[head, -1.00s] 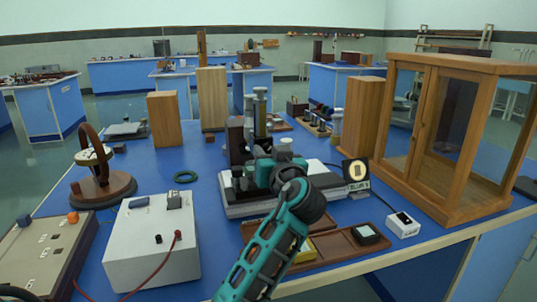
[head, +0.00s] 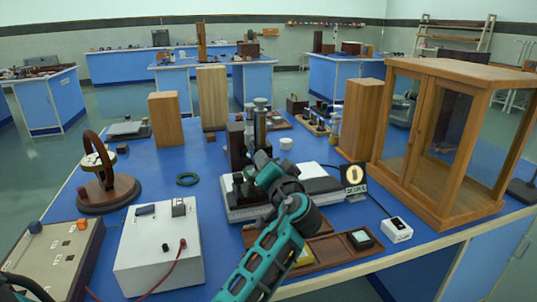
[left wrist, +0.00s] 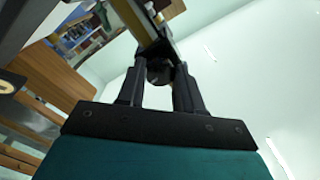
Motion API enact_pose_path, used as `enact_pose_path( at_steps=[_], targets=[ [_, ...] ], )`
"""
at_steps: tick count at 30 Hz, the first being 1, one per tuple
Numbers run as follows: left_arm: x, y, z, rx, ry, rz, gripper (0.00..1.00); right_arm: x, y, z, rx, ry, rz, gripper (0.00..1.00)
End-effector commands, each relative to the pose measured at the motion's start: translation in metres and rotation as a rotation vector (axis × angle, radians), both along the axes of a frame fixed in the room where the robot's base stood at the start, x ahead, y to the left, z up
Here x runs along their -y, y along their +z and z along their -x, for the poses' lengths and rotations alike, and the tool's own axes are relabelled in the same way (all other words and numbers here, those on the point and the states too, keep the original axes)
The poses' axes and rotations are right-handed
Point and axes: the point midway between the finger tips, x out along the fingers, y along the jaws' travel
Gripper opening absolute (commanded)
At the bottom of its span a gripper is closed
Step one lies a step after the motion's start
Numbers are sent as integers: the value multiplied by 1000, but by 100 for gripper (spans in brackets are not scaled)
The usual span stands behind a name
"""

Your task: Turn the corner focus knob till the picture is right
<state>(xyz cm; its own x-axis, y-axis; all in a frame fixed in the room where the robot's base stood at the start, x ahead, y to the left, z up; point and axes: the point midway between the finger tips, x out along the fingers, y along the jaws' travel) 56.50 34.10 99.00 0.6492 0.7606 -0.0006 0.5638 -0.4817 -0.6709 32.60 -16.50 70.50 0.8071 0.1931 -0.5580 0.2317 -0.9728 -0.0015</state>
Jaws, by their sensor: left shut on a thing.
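The spectrometer-like instrument stands on a pale base (head: 322,186) at the middle of the bench, with dark upright parts (head: 236,147). My left gripper (head: 262,160) reaches over its near side, and my arm hides part of it. In the left wrist view, the fingers (left wrist: 159,84) are closed on a small dark round knob (left wrist: 158,72) under the instrument. The knob is hidden in the head view. My right gripper is not in view.
A glass-fronted wooden cabinet (head: 440,190) stands at right, and a white box (head: 397,229) near it. A brown tray (head: 335,249) lies in front of the instrument. A grey-white box (head: 158,262) with a red lead stands at left.

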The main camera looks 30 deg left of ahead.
Motion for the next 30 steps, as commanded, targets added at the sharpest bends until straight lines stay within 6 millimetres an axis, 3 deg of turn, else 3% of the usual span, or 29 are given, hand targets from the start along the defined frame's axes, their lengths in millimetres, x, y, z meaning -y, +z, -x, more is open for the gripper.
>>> enact_pose_path(
  at_steps=[18,30],
  targets=[
    [0,4,0,-419,-1,-361,5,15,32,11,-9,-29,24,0],
    [0,2,-1,-559,0,-483,5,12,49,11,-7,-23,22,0]
  ],
)
